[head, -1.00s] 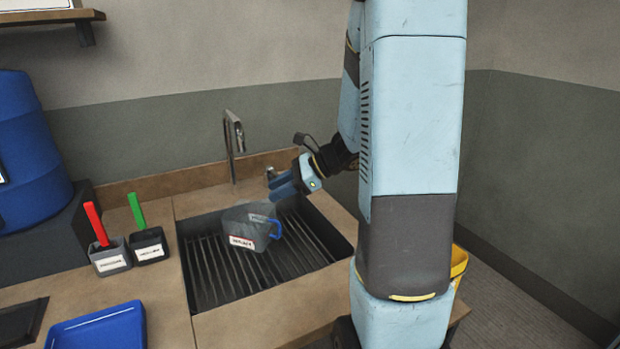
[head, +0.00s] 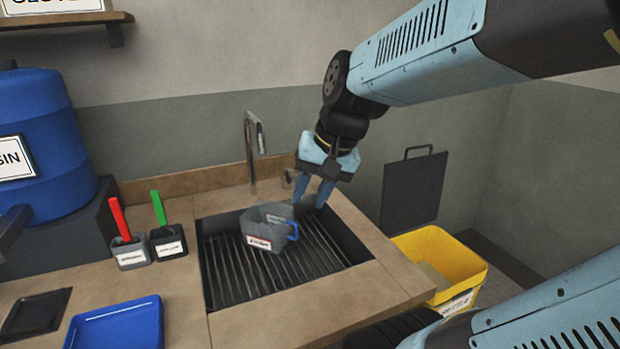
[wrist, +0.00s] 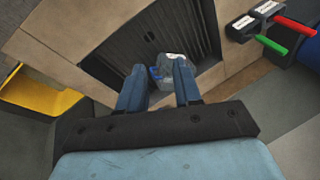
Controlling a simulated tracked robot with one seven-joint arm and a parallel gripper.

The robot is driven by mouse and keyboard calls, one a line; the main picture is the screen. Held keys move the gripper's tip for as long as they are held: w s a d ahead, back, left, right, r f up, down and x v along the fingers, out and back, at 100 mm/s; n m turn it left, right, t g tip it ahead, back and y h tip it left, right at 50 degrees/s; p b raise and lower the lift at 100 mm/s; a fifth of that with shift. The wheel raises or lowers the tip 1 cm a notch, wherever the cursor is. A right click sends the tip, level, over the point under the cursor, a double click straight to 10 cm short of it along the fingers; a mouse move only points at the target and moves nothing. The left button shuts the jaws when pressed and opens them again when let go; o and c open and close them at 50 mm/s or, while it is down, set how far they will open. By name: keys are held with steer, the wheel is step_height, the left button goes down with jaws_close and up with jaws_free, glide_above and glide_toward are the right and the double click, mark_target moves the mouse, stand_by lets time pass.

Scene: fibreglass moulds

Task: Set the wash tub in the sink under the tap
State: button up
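The grey wash tub (head: 266,229), with a blue handle and a white label, sits on the ribbed floor of the dark sink (head: 325,235), toward its back. The tap (head: 251,150) rises behind the sink, and the tub is in front of and below its spout. My gripper (head: 313,200) is above the back right of the sink, fingers pointing down and apart with nothing between them. In the wrist view the tub (wrist: 172,66) shows beyond the open fingertips (wrist: 158,72), apart from them as far as I can tell.
Two small holders with a red-handled tool (head: 120,220) and a green-handled tool (head: 159,208) stand left of the sink. A blue tray (head: 115,326) lies at front left. A yellow bin (head: 450,255) stands right of the counter. A blue barrel (head: 45,150) stands at far left.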

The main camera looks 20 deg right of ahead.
steer(key=shift+s+d+r+n+t+h, duration=0.35)
steer(key=shift+s+d+r+n+h, duration=0.1)
steer(key=shift+s+r+n, duration=0.2)
steer(key=shift+s+d+r+n+t+h, duration=0.3)
steer(key=shift+s+r+n+t+h, duration=0.15)
steer(key=shift+n, duration=0.25)
steer(key=shift+s+d+r+n+t+h, duration=0.3)
steer(key=shift+s+d+r+n+h, duration=0.1)
steer(key=shift+s+r+n, duration=0.25)
